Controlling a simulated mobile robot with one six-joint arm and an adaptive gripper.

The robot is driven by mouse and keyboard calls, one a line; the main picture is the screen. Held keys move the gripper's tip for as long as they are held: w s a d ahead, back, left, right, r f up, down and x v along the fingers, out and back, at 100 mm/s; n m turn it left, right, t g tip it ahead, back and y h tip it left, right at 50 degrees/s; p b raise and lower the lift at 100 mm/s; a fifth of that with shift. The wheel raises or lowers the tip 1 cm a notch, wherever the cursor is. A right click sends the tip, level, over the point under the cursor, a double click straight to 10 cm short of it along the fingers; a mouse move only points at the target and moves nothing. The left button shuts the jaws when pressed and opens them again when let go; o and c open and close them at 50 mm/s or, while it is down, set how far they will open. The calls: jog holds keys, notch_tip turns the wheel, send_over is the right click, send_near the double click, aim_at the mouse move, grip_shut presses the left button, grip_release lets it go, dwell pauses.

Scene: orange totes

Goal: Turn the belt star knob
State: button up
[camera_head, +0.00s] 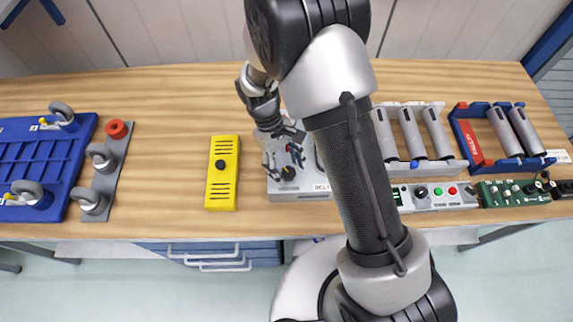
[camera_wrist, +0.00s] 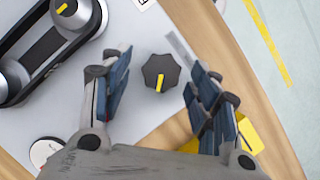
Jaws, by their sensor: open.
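The black star knob (camera_wrist: 160,72) with a yellow pointer mark sits on a light grey plate (camera_wrist: 135,130) in the wrist view. In the head view the knob (camera_head: 288,172) shows small and dark below my gripper. My gripper (camera_wrist: 158,80) is open, with one blue-padded finger on each side of the knob and a visible gap on both sides. I cannot tell how far above the plate the fingertips are. A black belt (camera_wrist: 40,48) runs around grey pulleys on the same plate, left of the knob. In the head view my gripper (camera_head: 284,150) is over this unit, partly hiding it.
A yellow box (camera_head: 222,185) stands left of the unit. A blue tray (camera_head: 40,160) and grey strip with casters lie farther left. Roller racks (camera_head: 410,108) and control panels (camera_head: 435,198) stand to the right. The wooden bench's front edge is close to the unit.

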jog(key=shift+r, duration=0.1)
jog(key=v, duration=1.2)
jog(key=s+d+r+m+t+y+b, duration=0.1)
jog(key=s+d+r+m+t, duration=0.1)
jog(key=s+d+r, duration=0.3)
jog(key=s+d+r+m+t+y+b, duration=0.1)
jog(key=s+d+r+m+t+b, duration=0.1)
jog(key=d+r, duration=0.35)
jog(key=s+d+r+m+t+b, duration=0.2)
jog(key=s+d+m+t, duration=0.1)
jog(key=s, duration=0.8)
jog(key=shift+s+d+r+m+t+y, duration=0.2)
jog(key=shift+d+m+t+y, duration=0.15)
jog(key=shift+t, duration=0.25)
